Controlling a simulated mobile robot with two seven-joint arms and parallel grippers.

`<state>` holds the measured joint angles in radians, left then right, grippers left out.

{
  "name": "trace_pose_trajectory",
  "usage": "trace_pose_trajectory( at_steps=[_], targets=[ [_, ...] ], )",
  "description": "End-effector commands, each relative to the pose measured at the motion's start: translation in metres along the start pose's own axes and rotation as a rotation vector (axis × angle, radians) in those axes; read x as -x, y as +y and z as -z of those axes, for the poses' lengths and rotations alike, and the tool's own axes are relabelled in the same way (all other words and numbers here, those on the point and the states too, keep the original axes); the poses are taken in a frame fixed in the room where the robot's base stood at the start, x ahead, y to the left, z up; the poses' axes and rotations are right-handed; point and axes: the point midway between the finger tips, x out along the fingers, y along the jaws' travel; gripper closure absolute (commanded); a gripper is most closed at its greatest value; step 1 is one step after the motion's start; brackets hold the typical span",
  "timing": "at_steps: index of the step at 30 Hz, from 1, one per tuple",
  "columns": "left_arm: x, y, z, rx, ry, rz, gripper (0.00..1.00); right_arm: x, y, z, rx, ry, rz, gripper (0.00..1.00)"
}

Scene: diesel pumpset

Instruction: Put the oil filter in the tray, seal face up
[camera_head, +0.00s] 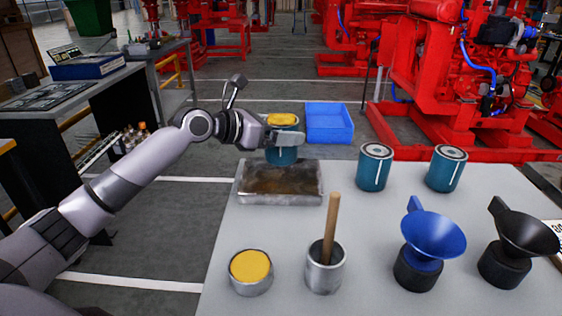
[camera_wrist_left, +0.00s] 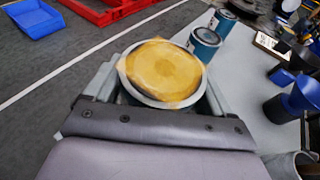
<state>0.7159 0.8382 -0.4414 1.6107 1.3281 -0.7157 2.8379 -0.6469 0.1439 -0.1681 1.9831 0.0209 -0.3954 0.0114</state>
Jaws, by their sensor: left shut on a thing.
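My left gripper (camera_head: 284,138) is shut on a teal oil filter (camera_head: 281,156), held upright. The filter's top face is yellow with a pale rim; in the wrist view this round top (camera_wrist_left: 163,70) sits between the two fingers. The metal tray (camera_head: 279,199), with a brown stained floor, lies at the table's far left corner. The filter is at the tray's back edge in the head view; its lower end shows just over the tray, and whether it touches is unclear. My right gripper is not in view.
Two more teal filters, one nearer the middle (camera_head: 374,170) and one right (camera_head: 446,170), stand right of the tray. In front are a yellow-filled tin (camera_head: 250,284), a cup (camera_head: 324,276) with a wooden handle, a blue funnel (camera_head: 432,236) and a black funnel (camera_head: 527,235). A blue bin (camera_head: 329,125) lies beyond.

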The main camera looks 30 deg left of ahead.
Motion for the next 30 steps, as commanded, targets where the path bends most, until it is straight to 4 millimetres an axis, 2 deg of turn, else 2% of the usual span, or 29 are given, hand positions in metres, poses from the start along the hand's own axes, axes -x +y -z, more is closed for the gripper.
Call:
trace_pose_trajectory(
  at_steps=[3, 11, 16, 29, 30],
  targets=[
    [-0.005, 0.0, 0.017, 0.0, -0.005, -0.001, 0.65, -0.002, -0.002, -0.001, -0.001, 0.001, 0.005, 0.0],
    [-0.011, 0.001, 0.035, -0.001, -0.005, -0.002, 0.65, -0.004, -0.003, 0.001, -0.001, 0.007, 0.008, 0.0],
    [-0.019, 0.001, 0.06, 0.001, -0.003, -0.001, 0.65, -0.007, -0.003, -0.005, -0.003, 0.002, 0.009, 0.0],
    [-0.021, 0.0, 0.066, 0.001, -0.006, -0.001, 0.65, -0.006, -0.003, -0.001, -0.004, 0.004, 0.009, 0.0],
    [-0.021, 0.0, 0.068, 0.001, -0.001, 0.0, 0.03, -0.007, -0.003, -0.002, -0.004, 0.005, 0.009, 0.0]
  ],
)
